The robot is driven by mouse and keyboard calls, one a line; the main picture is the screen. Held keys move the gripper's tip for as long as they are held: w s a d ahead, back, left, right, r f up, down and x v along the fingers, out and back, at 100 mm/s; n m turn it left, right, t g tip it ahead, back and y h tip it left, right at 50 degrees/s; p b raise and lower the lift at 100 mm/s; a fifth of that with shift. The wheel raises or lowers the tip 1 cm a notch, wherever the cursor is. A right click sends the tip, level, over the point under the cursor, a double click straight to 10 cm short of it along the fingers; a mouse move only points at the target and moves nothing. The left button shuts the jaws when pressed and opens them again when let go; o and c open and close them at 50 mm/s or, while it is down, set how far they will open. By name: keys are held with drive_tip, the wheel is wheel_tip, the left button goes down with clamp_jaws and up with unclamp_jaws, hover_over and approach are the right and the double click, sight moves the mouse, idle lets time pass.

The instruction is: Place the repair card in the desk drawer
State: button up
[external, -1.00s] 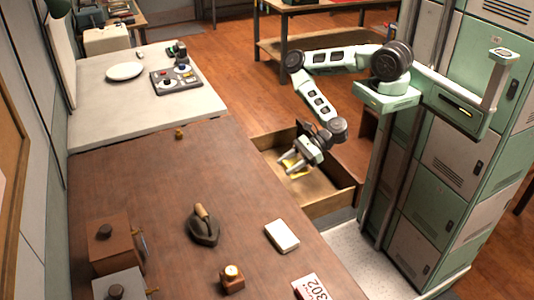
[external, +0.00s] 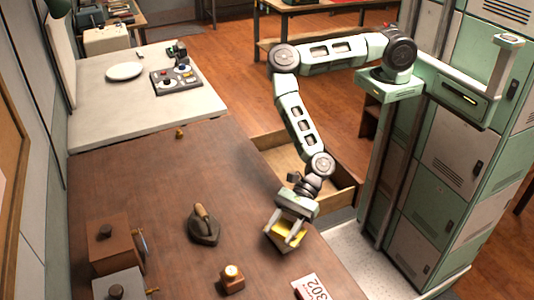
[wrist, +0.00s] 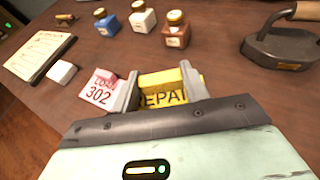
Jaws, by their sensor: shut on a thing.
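The yellow repair card (wrist: 172,92), with part of the word "REPAIR" showing, is between my gripper's fingers in the wrist view. My gripper (external: 285,232) is shut on it at the right edge of the brown desk (external: 160,220). The card also shows yellow in the external view (external: 287,228). I cannot tell whether the card touches the desktop. The desk drawer (external: 283,158) stands open behind my wrist, on the desk's right side. My arm hides part of it.
A "302" tag (external: 310,288) lies near my gripper. The wrist view shows several bottles, a white block (wrist: 62,72) and a clipboard (wrist: 38,55). The desk's middle is mostly clear.

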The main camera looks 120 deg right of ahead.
drive_tip(key=shift+m+t+h, duration=0.3)
drive_tip(key=shift+m+h, duration=0.2)
drive_tip(key=b+x, duration=0.1)
drive_tip(key=x, duration=0.1)
drive_tip(key=b+x, duration=0.1)
drive_tip(key=x, duration=0.1)
drive_tip(key=r+b+x, duration=0.1)
drive_tip(key=x, duration=0.1)
drive_tip(key=shift+w+a, duration=0.2)
drive_tip(key=shift+a, duration=0.2)
drive_tip(key=w+a+r+m+t+h+b, duration=0.1)
drive_tip(key=w+a+r+m+h+b, duration=0.2)
drive_tip(key=w+b, duration=0.4)
drive_tip(key=w+a+r+h+b, duration=0.1)
drive_tip(key=w+a+r+b, duration=0.2)
drive_tip(key=w+a+b, duration=0.3)
drive_tip(key=m+h+b, duration=0.2)
drive_tip(key=b, duration=0.5)
hover_over(182, 272)
wheel_tip(182, 272, down, 6)
drive_tip(key=shift+f, duration=2.45)
drive_tip(key=shift+s+f, duration=0.1)
drive_tip(key=o, duration=1)
drive_tip(key=shift+c, duration=0.2)
